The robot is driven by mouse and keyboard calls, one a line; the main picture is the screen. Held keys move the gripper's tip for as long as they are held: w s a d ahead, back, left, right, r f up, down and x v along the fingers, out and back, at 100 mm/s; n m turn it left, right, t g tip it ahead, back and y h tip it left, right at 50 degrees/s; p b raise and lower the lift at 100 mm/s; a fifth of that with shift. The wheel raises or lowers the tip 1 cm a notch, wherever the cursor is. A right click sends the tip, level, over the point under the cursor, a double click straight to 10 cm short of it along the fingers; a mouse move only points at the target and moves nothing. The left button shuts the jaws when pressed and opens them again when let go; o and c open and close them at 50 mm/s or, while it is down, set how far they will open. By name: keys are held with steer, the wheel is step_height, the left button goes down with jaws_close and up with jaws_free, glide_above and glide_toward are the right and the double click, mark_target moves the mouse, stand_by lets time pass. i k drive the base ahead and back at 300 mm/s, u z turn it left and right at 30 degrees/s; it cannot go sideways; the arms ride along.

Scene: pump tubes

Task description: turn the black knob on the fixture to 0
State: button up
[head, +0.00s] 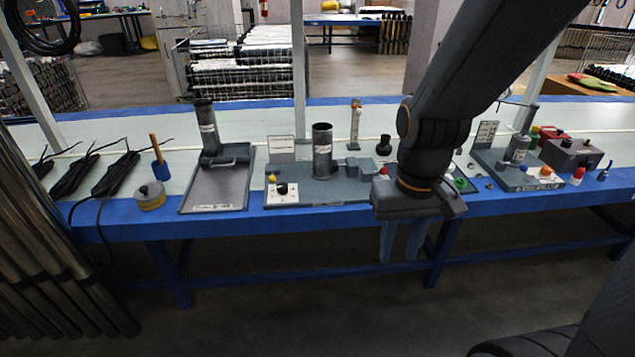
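The black knob (282,188) sits on a white dial plate at the front left corner of the grey fixture (335,192) on the workbench. The knob's pointing direction and the dial marks are too small to read. A yellow button and an upright metal tube (322,151) are also on this fixture. My gripper (399,258) hangs pointing down in front of the bench's front edge, right of the knob and well apart from it. Its two fingers are spread with a gap between them and nothing held. My arm hides part of the bench behind it.
Left of the fixture stand a grey tray (217,190) with a tube, a yellow-banded round container (150,196) and black cable-ended tools (115,174). Right of my arm are another fixture (518,172) and a grey box (571,154).

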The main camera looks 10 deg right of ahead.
mark_target(282, 188)
steer(key=u, duration=0.35)
steer(key=i, duration=1.2)
steer(key=z, duration=0.3)
